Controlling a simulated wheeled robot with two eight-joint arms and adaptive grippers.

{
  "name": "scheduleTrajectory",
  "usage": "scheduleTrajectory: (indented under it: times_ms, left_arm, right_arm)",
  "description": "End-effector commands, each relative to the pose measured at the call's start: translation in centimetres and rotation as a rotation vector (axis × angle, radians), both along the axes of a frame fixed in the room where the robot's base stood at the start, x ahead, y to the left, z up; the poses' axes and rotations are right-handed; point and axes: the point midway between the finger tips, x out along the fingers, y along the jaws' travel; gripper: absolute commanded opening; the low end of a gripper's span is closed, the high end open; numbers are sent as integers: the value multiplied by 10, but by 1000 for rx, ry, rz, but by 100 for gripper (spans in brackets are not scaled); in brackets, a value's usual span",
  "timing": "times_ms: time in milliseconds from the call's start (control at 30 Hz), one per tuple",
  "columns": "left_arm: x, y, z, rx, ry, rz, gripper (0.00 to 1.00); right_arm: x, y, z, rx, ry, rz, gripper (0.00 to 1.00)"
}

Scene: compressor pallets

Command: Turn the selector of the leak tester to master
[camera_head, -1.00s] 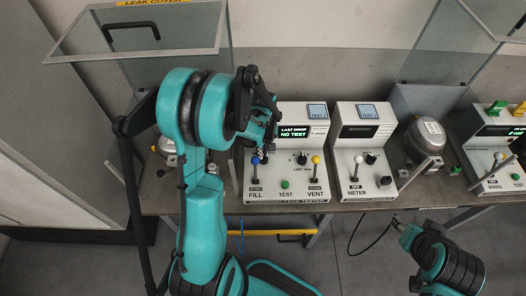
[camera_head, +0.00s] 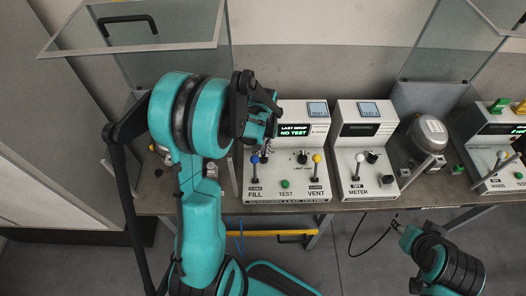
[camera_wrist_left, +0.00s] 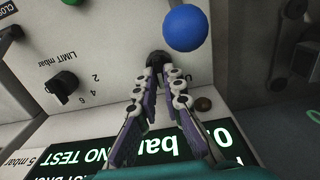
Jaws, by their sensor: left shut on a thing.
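The leak tester (camera_head: 285,191) is a white box with a lit green display (camera_head: 294,132) reading "LAST DROP NO TEST". My left gripper (camera_head: 268,146) is at the panel's upper left. In the left wrist view, its fingers (camera_wrist_left: 161,72) are shut on a small black selector knob (camera_wrist_left: 157,58), beside the blue ball (camera_wrist_left: 185,27). The selector's labels are mostly hidden. My right gripper (camera_head: 397,222) is low, apart from the bench.
A white METER unit (camera_head: 359,191) stands right of the tester. Further right are a metal compressor (camera_head: 428,138) and another tester (camera_head: 500,186). A raised clear cover (camera_head: 180,25) is above my left arm. A yellow bar (camera_head: 285,233) runs under the bench's front edge.

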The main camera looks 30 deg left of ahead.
Motion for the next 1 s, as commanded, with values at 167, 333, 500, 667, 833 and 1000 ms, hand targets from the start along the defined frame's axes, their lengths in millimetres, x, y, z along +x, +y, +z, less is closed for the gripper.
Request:
scheduleTrajectory:
  times_ms: [167,333,500,667,833,1000]
  left_arm:
    - [0,-1,-1,0,-1,-161,0]
    - [1,-1,-1,0,-1,-298,0]
    - [1,-2,0,0,-1,-403,0]
    - [1,-2,0,0,-1,-470,0]
    - [1,-2,0,0,-1,-510,0]
    - [1,-2,0,0,-1,-524,0]
  right_arm:
    - [0,0,-6,0,0,0,40]
    - [0,0,-8,0,0,0,40]
    - [0,0,-11,0,0,0,40]
    - [0,0,-12,0,0,0,40]
    - [0,0,-12,0,0,0,40]
    - [0,0,-12,0,0,0,40]
